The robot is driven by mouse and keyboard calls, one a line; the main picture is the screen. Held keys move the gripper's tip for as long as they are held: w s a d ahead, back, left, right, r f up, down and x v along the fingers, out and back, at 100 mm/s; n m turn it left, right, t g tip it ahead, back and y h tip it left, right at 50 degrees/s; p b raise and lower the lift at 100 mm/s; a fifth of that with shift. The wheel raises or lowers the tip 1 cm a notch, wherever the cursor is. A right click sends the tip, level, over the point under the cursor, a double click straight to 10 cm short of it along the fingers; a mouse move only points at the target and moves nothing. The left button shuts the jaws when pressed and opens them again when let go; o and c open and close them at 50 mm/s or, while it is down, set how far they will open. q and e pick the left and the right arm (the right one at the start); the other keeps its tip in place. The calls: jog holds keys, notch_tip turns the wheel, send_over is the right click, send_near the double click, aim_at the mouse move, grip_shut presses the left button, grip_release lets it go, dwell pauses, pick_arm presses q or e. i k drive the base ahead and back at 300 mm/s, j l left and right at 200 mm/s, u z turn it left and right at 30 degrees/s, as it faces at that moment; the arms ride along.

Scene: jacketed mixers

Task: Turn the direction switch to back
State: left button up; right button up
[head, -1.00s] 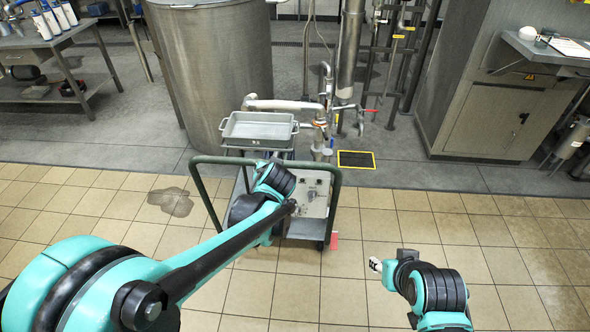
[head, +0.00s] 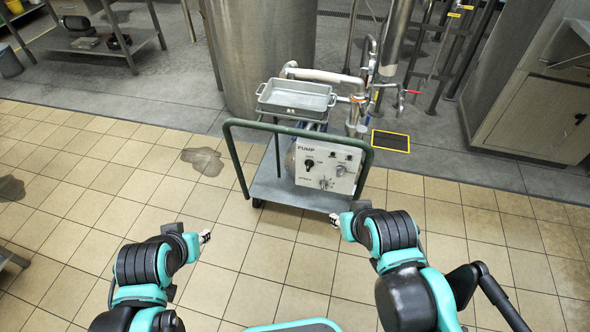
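The pump cart's white control panel (head: 322,150), marked PUMP, faces me inside the green cart frame. It bears a larger black knob (head: 309,163) at its left, a small knob (head: 325,183) at its lower middle and other small controls. The labels are too small to read, so I cannot tell which is the direction switch or how it is set. My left gripper (head: 206,237) is left of the cart, apart from it. My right gripper (head: 335,220) is below the panel in the picture, near the cart's front right corner. Both grippers are too small to show their fingers' opening.
The green push handle (head: 262,124) arches around the panel. A grey tray (head: 297,98) and piping sit behind it, before a large steel tank (head: 262,50). A steel cabinet (head: 530,110) stands at right. The tiled floor around the cart is mostly clear, with puddles at left.

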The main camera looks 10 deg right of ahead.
aim_at(340, 170)
jog(key=i+l+u, duration=0.1)
jog(key=l+u, duration=1.3)
jog(key=k+l+u, duration=0.2)
jog(key=l+u, duration=0.3)
jog(key=k+l, duration=0.2)
jog(key=l, duration=0.3)
jog(key=k+l+u, duration=0.1)
jog(key=k+l, duration=0.15)
jog(key=l, duration=0.25)
jog(key=k+l+u, duration=0.1)
jog(key=l, duration=0.4)
jog(key=k+l, duration=0.35)
jog(key=k+l+u, duration=0.1)
jog(key=k+l, duration=0.2)
jog(key=l, duration=0.3)
jog(key=k+l, duration=0.25)
jog(key=l, duration=0.2)
jog(key=u, duration=0.05)
